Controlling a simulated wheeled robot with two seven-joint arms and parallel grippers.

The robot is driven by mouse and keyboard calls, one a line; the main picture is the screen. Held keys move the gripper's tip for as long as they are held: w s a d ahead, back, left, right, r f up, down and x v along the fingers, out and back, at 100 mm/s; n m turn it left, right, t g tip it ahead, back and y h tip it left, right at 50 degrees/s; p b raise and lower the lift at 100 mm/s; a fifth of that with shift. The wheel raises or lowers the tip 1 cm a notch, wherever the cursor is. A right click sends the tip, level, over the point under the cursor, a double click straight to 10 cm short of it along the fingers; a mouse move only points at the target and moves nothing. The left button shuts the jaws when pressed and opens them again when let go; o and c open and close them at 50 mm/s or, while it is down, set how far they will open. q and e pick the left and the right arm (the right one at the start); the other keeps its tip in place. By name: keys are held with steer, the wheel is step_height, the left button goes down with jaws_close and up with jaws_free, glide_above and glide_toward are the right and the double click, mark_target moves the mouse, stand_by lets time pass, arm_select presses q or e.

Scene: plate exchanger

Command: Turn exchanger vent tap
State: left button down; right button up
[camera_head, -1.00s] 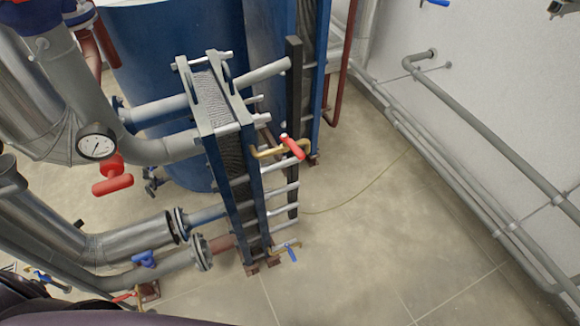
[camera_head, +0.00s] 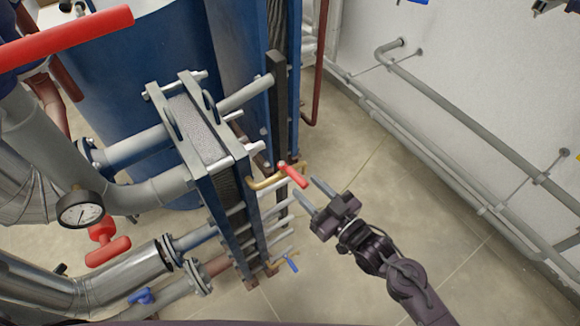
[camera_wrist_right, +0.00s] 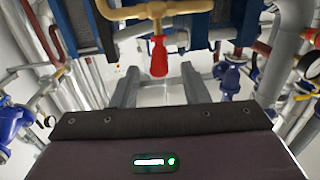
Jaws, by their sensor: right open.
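The plate exchanger (camera_head: 205,125) stands upright left of centre in the head view. Its vent tap has a red handle (camera_head: 293,175) on a brass pipe (camera_head: 262,183) that comes out of the exchanger's side. My right gripper (camera_head: 310,192) is open and empty, its fingers pointing at the red handle and a little to the right of it, apparently not touching. In the right wrist view the red handle (camera_wrist_right: 159,57) hangs down from the brass fitting (camera_wrist_right: 155,12), ahead of and between the two fingers (camera_wrist_right: 159,85). My left gripper is not in view.
A blue-handled tap (camera_head: 291,263) sits low on the exchanger. A pressure gauge (camera_head: 81,209) and a red valve handle (camera_head: 107,244) are at left. Grey wall pipes (camera_head: 470,140) run along the right. The floor between is clear.

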mark_target(291, 172)
steer(key=p+x, duration=0.1)
steer(key=x, duration=0.4)
steer(key=shift+w+a, duration=0.15)
steer(key=shift+w, duration=0.1)
steer(key=shift+w+a, duration=0.3)
steer(key=shift+c, duration=0.3)
steer(key=c, duration=0.5)
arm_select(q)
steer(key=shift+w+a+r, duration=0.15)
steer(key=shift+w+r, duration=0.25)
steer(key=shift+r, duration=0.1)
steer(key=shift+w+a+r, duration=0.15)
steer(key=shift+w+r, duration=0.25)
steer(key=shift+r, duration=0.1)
arm_select(e)
jaws_close()
